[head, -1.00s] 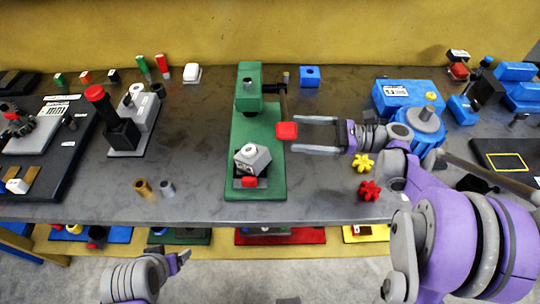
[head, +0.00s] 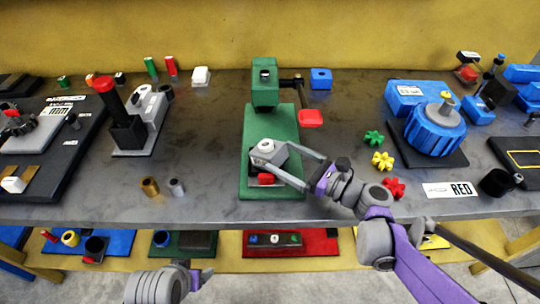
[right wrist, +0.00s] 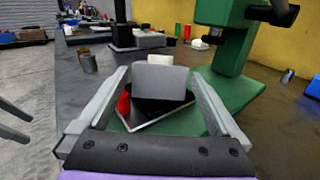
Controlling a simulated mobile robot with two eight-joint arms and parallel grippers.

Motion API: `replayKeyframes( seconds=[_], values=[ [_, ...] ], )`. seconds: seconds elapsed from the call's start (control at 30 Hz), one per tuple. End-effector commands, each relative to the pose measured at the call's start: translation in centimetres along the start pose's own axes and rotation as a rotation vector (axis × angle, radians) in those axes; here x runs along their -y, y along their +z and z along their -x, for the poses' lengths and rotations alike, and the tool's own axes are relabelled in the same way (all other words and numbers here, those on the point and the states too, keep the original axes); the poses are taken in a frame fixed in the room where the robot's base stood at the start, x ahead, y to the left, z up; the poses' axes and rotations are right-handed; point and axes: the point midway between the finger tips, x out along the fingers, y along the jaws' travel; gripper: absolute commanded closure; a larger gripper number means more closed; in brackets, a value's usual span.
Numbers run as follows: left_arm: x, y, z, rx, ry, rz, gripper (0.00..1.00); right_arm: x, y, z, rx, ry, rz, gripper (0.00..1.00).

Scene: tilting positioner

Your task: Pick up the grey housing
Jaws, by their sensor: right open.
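The grey housing (head: 264,151) sits tilted in a dark holder with a red part (head: 266,179), on the front of the green base (head: 291,184). My right gripper (head: 277,159) is open, with its fingers reaching in from the right beside the housing. In the right wrist view the housing (right wrist: 162,82) is between the two open fingers, with a gap visible on each side; contact cannot be made out. My left gripper (head: 196,271) is low at the table's front edge, away from the housing; its jaw opening is unclear.
The green post (head: 265,88) with a red-ended lever (head: 311,118) stands behind the housing. Green, yellow (head: 383,160) and red gears lie to the right, near a blue drum (head: 435,129). A brown cylinder (head: 150,186) and a grey one stand left on clear table.

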Motion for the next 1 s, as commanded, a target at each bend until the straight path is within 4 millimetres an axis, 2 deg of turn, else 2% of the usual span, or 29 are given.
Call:
replayKeyframes(
  seconds=[0.3,0.43,0.63,0.67,1.0],
  values=[
    [0.0,0.2,-0.3,0.001,0.000,0.000,0.20,0.0,-0.3,-4.3,0.001,0.003,-0.001,0.00],
    [0.0,0.2,-0.4,0.001,0.000,0.000,0.20,0.0,-0.3,-5.1,0.000,0.002,-0.001,0.00],
    [0.0,0.2,-0.4,0.001,0.000,0.000,0.20,0.0,-0.3,-5.1,0.000,0.001,0.000,0.00],
    [0.0,0.2,-0.4,0.001,0.000,0.000,0.20,0.0,-0.3,-5.1,0.000,0.001,0.000,0.04],
    [0.0,0.2,-0.4,0.001,0.000,0.000,0.20,0.0,-0.3,-5.1,0.000,0.001,0.000,0.65]
  ],
)
